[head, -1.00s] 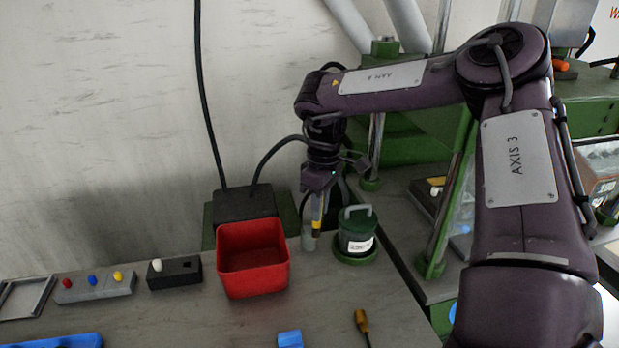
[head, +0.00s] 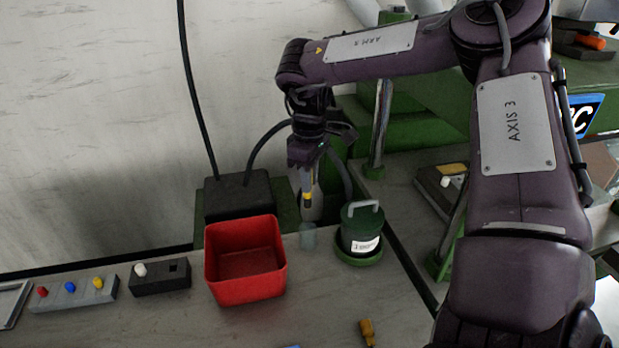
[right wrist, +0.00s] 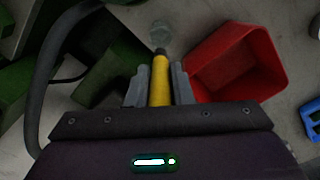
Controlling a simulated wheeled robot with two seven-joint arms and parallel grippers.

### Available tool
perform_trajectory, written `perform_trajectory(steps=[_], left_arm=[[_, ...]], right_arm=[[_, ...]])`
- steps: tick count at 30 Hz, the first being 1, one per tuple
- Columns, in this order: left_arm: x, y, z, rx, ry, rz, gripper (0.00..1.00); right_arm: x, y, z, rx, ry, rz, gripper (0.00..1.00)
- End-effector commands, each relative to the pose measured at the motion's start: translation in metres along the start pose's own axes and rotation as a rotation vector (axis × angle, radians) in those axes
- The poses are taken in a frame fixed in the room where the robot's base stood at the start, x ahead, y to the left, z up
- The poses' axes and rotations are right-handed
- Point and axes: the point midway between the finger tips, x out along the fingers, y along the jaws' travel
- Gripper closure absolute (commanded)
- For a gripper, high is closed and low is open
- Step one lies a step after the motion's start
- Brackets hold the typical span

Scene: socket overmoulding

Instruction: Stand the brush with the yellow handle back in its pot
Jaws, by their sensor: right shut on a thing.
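The brush with the yellow handle (head: 307,197) is between the fingers of my right gripper (head: 306,180), which is shut on it. It hangs about upright, dark end down. In the right wrist view its yellow handle (right wrist: 160,82) lies between the grey fingers (right wrist: 158,88). A small translucent pot (head: 308,237) stands on the bench under the brush. In the head view a gap shows between the brush's lower end and the pot's rim. In the right wrist view the pot (right wrist: 160,32) shows just beyond the dark end. My left gripper is not in view.
A red bin (head: 220,274) stands left of the pot, and a green lidded can (head: 353,226) stands close on its right. A black box (head: 238,192) with cables is behind. A yellow-brown handle (head: 367,332) lies at the front. Bench between is clear.

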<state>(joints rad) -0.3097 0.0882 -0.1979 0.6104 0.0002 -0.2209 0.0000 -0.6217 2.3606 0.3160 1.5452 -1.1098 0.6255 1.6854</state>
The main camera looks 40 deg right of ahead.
Motion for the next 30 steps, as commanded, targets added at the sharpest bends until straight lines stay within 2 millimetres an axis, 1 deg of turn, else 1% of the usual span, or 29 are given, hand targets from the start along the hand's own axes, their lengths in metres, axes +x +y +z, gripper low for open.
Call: perform_trajectory(steps=[1,6,9,25,30], left_arm=[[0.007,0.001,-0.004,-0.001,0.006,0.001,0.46],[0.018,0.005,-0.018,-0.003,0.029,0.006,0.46],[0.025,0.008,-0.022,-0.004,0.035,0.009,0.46],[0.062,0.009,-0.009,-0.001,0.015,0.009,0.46],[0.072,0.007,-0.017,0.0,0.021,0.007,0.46]], right_arm=[[0.008,0.0,0.0,0.0,-0.001,-0.001,1.0],[0.022,0.0,0.0,0.0,-0.001,-0.001,1.0],[0.03,0.0,0.0,0.0,-0.001,-0.001,1.0],[0.073,0.0,0.001,0.001,-0.002,-0.002,1.0],[0.086,0.0,0.0,0.001,-0.001,-0.002,1.0]])
